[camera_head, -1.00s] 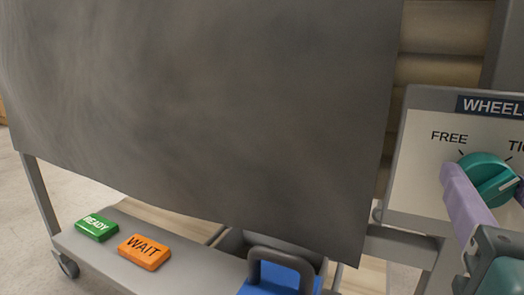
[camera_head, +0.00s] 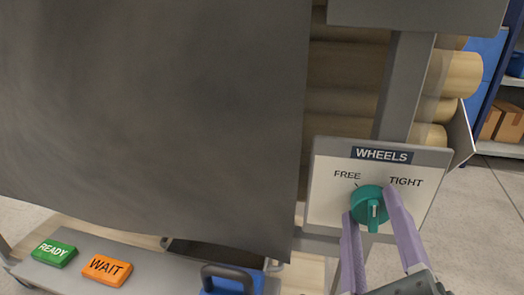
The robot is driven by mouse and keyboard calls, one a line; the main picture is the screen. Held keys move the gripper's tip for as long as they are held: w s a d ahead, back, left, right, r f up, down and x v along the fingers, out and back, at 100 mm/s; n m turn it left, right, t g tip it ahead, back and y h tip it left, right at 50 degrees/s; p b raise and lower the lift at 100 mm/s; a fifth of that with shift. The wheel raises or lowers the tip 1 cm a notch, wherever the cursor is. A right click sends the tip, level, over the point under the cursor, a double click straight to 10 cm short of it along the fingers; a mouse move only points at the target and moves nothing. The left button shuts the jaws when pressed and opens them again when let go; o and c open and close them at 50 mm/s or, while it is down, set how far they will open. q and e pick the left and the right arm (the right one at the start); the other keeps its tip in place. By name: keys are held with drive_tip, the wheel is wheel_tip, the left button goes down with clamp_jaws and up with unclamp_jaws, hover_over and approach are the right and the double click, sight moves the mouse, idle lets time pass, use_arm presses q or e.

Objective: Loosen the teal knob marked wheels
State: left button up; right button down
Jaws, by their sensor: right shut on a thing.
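The teal knob (camera_head: 368,204) sits on a pale panel (camera_head: 325,200) headed WHEELS, with FREE at its upper left and TIGHT at its upper right. Its grip bar, with a pale line, looks nearly upright in the picture; I cannot tell exactly which mark it points to. My right gripper (camera_head: 369,203) reaches up from below, its two lilac fingers on either side of the knob, shut on it. The fingers cover parts of the knob's sides. My left gripper is not in view.
A large grey sheet (camera_head: 150,110) hangs at the left. Below it, a shelf (camera_head: 165,273) carries a green READY block (camera_head: 54,253), an orange WAIT block (camera_head: 106,269) and a blue thing with a dark handle (camera_head: 230,277). Round wood logs (camera_head: 455,75) lie behind a grey post (camera_head: 404,85).

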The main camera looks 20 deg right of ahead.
drive_tip(key=n+p, duration=0.2)
drive_tip(key=n, duration=0.1)
drive_tip(key=shift+n, duration=0.3)
drive_tip(key=shift+f+n+p, duration=0.1)
drive_tip(key=shift+n+p, duration=1)
drive_tip(key=shift+n, duration=0.3)
drive_tip(key=shift+c, duration=1.5)
unclamp_jaws()
